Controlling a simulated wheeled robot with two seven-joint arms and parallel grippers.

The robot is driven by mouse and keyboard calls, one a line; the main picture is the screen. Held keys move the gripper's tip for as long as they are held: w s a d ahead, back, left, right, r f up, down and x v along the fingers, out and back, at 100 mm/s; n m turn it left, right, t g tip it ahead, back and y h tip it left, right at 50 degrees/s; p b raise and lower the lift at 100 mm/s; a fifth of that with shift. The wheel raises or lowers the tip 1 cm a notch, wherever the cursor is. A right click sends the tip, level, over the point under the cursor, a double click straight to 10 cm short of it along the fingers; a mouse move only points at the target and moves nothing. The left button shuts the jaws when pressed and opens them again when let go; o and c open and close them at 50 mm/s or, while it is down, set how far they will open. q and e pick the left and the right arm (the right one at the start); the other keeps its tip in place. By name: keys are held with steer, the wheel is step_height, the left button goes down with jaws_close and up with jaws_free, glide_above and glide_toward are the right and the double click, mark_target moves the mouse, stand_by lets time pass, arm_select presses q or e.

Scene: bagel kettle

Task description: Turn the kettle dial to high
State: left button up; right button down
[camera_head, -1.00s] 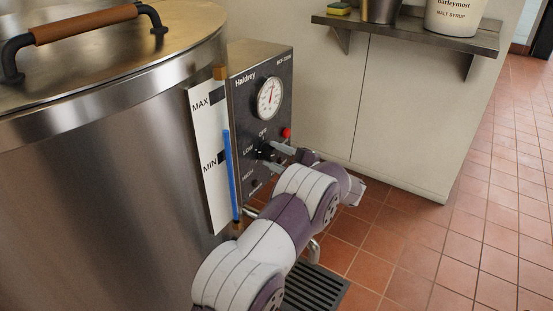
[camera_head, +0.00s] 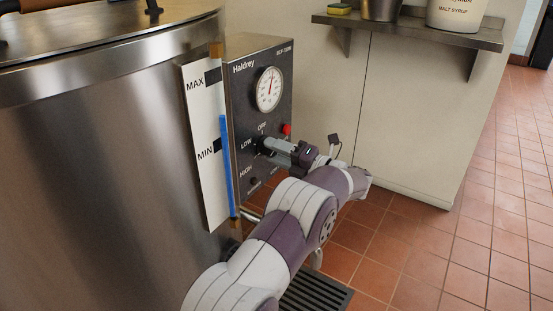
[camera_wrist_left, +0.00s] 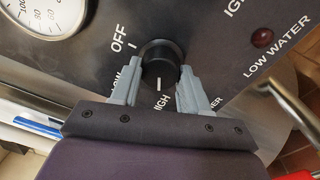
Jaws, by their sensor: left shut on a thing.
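The black kettle dial (camera_wrist_left: 160,52) sits on the dark control panel between the two grey fingers of my left gripper (camera_wrist_left: 160,77). The gripper is shut on it, a finger at each side. OFF shows up and left of the dial in the wrist view. LOW is partly hidden by a finger, and HIGH is partly hidden below the dial. A short white line shows between the fingers, facing HIGH; I cannot tell whether it is on the dial or panel. In the head view my left gripper (camera_head: 280,149) reaches the dial (camera_head: 265,143) from the right. My right gripper is out of view.
The large steel kettle (camera_head: 110,150) fills the left. A shelf (camera_head: 410,31) hangs behind; tiled floor lies right.

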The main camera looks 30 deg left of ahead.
arm_select(q)
steer(key=shift+f+n+b, duration=0.15)
steer(key=shift+n+b, duration=0.15)
steer(key=shift+n, duration=0.2)
steer(key=o, duration=1.1)
steer(key=shift+c, duration=0.2)
steer(key=shift+d, duration=0.1)
steer(key=d+p, duration=0.6)
steer(key=d, duration=0.6)
steer(key=shift+s+d+f, duration=0.25)
steer(key=shift+s+d, duration=0.05)
